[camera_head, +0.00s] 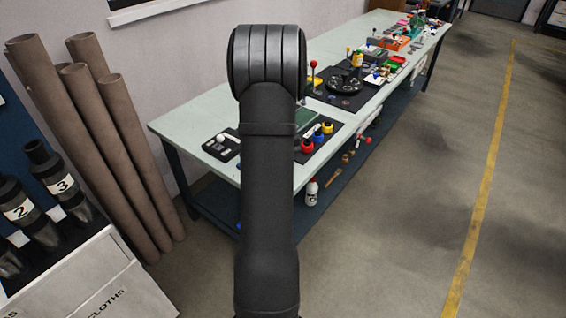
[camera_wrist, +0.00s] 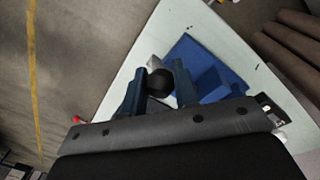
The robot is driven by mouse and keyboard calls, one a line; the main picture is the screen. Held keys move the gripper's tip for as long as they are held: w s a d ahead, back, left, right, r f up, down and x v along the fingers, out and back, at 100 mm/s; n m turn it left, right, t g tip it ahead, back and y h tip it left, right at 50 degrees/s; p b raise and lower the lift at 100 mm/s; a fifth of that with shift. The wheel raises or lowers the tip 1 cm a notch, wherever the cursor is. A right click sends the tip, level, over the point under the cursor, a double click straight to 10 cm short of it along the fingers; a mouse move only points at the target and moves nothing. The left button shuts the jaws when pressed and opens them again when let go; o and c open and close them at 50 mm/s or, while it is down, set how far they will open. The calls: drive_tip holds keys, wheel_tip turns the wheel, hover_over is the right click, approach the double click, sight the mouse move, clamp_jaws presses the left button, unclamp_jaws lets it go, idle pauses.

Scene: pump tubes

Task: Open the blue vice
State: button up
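The blue vice (camera_wrist: 210,70) sits on the pale bench top near its corner in the wrist view. A dark round knob (camera_wrist: 160,83) is beside it; I cannot tell whether it belongs to the vice. My gripper (camera_wrist: 158,73) has its two blue-grey fingers spread apart, one on each side of the knob. Contact between the fingers and the knob cannot be made out. The lower part of the vice is hidden by the gripper body.
The pale bench (camera_head: 185,126) runs back to the right and holds several colored parts and black mats. A white bottle (camera_head: 312,191) stands on its lower shelf. Brown tubes (camera_head: 130,150) lean at the left. Open floor (camera_head: 420,190) lies to the right.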

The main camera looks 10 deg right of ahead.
clamp_jaws()
drive_tip(key=shift+s+a+f+t+h, duration=0.6)
drive_tip(key=shift+s+t+h, duration=0.05)
drive_tip(key=shift+t+h, duration=0.3)
drive_tip(key=shift+s+a+f+t+h, duration=0.55)
drive_tip(key=shift+s+t+h, duration=0.1)
drive_tip(key=shift+t+h, duration=0.25)
drive_tip(key=o, duration=0.6)
unclamp_jaws()
drive_tip(key=shift+c, duration=0.2)
drive_tip(key=shift+a, duration=0.1)
drive_tip(key=v, duration=1.7)
drive_tip(key=shift+a, duration=0.15)
